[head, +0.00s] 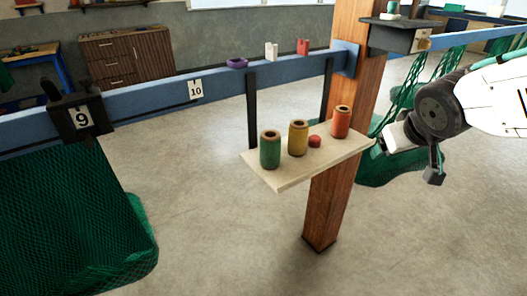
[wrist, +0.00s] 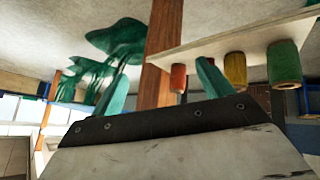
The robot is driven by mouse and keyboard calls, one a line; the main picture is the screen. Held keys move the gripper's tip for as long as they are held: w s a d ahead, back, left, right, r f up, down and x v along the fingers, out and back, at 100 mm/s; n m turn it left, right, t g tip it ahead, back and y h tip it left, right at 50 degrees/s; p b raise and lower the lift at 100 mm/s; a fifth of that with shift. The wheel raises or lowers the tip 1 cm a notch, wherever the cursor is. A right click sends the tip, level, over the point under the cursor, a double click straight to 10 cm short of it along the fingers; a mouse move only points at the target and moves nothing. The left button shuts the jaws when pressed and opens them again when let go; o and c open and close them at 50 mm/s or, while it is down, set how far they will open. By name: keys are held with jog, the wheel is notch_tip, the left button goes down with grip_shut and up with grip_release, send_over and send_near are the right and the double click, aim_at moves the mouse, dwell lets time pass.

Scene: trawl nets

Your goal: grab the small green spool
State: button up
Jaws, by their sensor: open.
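A green spool (head: 270,149) stands upright at the left end of a pale wooden shelf (head: 280,180). A yellow spool (head: 298,138) stands to its right, then a small red piece (head: 315,141) and an orange spool (head: 341,121). My gripper (head: 392,138) is right of the shelf in the head view, its fingers hard to make out. In the tilted, upside-down-looking wrist view, my gripper (wrist: 162,67) has its teal fingers apart. The orange spool (wrist: 178,78) appears between them, farther off; the green spool (wrist: 284,65) is beyond the right finger. Nothing is held.
A wooden post (head: 345,165) stands behind the shelf's right end. A blue rail (head: 160,97) above the shelf carries small purple, white and red pieces. Green nets (head: 70,225) hang at left and behind my arm. A small green-and-white item (head: 392,10) sits on a dark box.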

jog(key=w+a+f+n+t+y, duration=0.25)
jog(key=w+a, duration=0.35)
jog(key=w, duration=0.3)
jog(key=n+g+y, duration=0.2)
jog(key=n+y, duration=0.4)
jog(key=y, duration=0.4)
send_near(270, 146)
jog(key=w+f, duration=0.1)
jog(key=w+a, duration=0.1)
jog(key=w+f, duration=0.1)
jog(key=w, duration=0.1)
jog(key=shift+a+f, duration=0.35)
jog(key=shift+a, duration=0.05)
jog(key=x, duration=0.7)
jog(key=shift+w+a+f, duration=0.15)
jog(key=shift+w+f, duration=0.1)
jog(key=shift+f, duration=0.05)
jog(key=c, duration=1.1)
